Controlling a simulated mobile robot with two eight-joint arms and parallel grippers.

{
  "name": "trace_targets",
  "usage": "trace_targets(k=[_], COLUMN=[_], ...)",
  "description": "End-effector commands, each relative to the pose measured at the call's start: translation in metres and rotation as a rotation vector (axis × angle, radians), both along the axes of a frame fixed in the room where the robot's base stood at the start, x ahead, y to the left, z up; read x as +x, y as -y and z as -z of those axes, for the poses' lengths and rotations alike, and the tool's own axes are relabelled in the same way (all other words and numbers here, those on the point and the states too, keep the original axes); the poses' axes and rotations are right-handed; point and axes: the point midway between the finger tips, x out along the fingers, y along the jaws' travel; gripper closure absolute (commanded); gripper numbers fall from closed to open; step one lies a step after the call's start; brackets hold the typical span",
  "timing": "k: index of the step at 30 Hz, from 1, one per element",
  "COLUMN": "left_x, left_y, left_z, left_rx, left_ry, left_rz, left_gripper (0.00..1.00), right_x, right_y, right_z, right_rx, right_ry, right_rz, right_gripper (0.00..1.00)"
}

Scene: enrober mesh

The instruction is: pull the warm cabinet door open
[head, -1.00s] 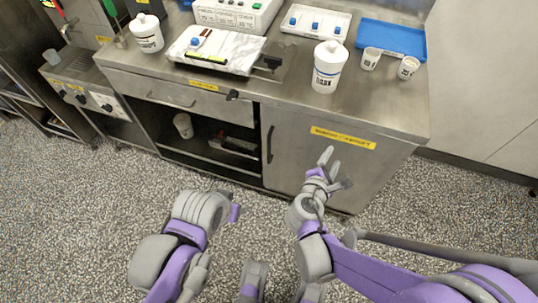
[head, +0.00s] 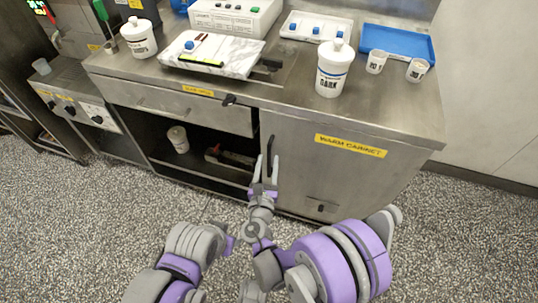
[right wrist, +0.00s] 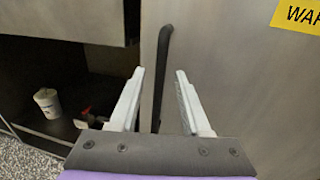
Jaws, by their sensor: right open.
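The warm cabinet door (head: 345,185) is a flat steel panel at the right of the counter's front, under a yellow "WARM CABINET" label (head: 350,146). It is shut. Its black upright handle (head: 269,152) is at the door's left edge; it also shows in the right wrist view (right wrist: 163,55). My right gripper (head: 266,164) is open and empty in front of the handle. In the right wrist view its two fingers (right wrist: 160,75) stand either side of the handle's line. I cannot tell whether the tips reach around the handle. My left gripper is not visible.
An open shelf bay (head: 205,155) left of the door holds a white tub (head: 178,139). A drawer (head: 175,104) is above it. The countertop carries a white "DARK" bottle (head: 332,72), cups and a blue tray (head: 398,41). Speckled floor (head: 60,220) in front is clear.

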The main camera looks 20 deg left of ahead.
Motion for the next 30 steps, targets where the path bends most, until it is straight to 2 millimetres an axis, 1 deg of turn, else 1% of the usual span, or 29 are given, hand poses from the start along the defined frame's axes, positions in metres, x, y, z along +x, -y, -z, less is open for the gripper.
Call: trace_targets(k=[1, 3, 6, 10, 17, 20, 21, 25, 30], left_x=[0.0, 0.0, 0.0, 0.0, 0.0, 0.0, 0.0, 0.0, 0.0], left_y=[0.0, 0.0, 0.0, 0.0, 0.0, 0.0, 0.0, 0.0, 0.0], left_z=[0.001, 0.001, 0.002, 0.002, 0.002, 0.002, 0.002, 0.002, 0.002], left_rx=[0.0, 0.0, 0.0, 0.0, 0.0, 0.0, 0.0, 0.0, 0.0], left_ry=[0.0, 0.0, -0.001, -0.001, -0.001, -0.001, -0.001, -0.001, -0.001], left_rz=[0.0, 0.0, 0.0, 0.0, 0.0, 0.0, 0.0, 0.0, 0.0], left_gripper=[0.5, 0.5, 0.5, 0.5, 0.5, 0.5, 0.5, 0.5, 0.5], right_x=[0.009, 0.017, 0.026, 0.031, 0.031, 0.031, 0.031, 0.031, 0.031], right_y=[0.0, -0.002, -0.004, -0.004, -0.005, -0.005, -0.005, -0.005, -0.005], right_z=[0.0, 0.001, 0.0, 0.0, 0.0, 0.0, 0.0, 0.0, 0.0], right_rx=[-0.001, 0.001, 0.002, 0.001, 0.002, 0.002, 0.002, 0.002, 0.002], right_ry=[0.0, -0.001, -0.001, -0.001, -0.001, -0.001, -0.001, -0.001, -0.001], right_rz=[0.002, 0.001, 0.001, 0.001, 0.001, 0.001, 0.001, 0.001, 0.001], right_gripper=[0.53, 0.53, 0.53, 0.53, 0.53, 0.69, 0.76, 1.0, 1.0])
